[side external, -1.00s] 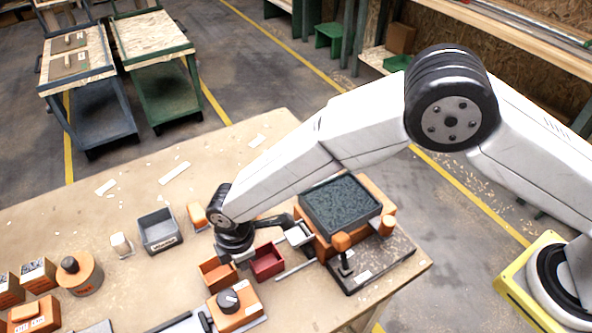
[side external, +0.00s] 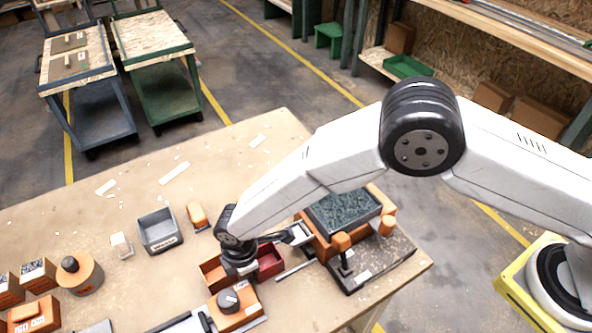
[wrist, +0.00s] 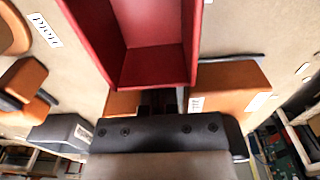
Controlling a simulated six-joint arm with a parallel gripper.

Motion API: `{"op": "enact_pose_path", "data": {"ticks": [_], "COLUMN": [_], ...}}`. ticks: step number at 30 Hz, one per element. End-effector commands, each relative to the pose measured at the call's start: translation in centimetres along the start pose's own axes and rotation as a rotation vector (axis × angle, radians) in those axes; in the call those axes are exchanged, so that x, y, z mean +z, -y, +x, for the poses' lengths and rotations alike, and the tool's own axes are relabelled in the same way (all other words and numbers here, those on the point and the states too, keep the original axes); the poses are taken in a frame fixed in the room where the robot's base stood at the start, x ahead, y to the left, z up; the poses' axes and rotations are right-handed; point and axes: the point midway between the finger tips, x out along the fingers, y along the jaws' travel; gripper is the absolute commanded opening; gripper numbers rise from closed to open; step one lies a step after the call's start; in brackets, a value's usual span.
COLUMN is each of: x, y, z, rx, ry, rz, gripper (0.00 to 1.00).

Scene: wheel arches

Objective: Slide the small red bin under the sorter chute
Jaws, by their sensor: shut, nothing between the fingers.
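The small red bin (side external: 270,261) stands on the bench, open side up, in front of the sorter (side external: 327,246). The sorter is an orange body with a dark tray of granules on top. Its pale chute (side external: 300,233) sticks out at the left, just behind and right of the bin. My gripper (side external: 243,273) is low at the red bin's left side, partly covering it. In the wrist view the red bin (wrist: 150,68) fills the top middle. My fingers (wrist: 158,103) are shut and empty close to its wall; contact cannot be told.
An orange control box (side external: 236,305) with a dark knob sits in front. A thin metal rail (side external: 295,270) lies right of the red bin.

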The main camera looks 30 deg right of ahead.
Motion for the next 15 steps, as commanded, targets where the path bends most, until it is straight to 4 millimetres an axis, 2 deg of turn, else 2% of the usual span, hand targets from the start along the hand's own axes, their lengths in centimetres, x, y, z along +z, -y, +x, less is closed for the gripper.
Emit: {"op": "enact_pose_path", "data": {"ticks": [9, 15], "x": [2.6, 2.9], "y": [-0.1, 0.0], "z": [0.0, 0.0], "rx": [-0.001, 0.0], "ry": [0.001, 0.0], "rz": [0.002, 0.0], "gripper": [0.0, 0.0]}}
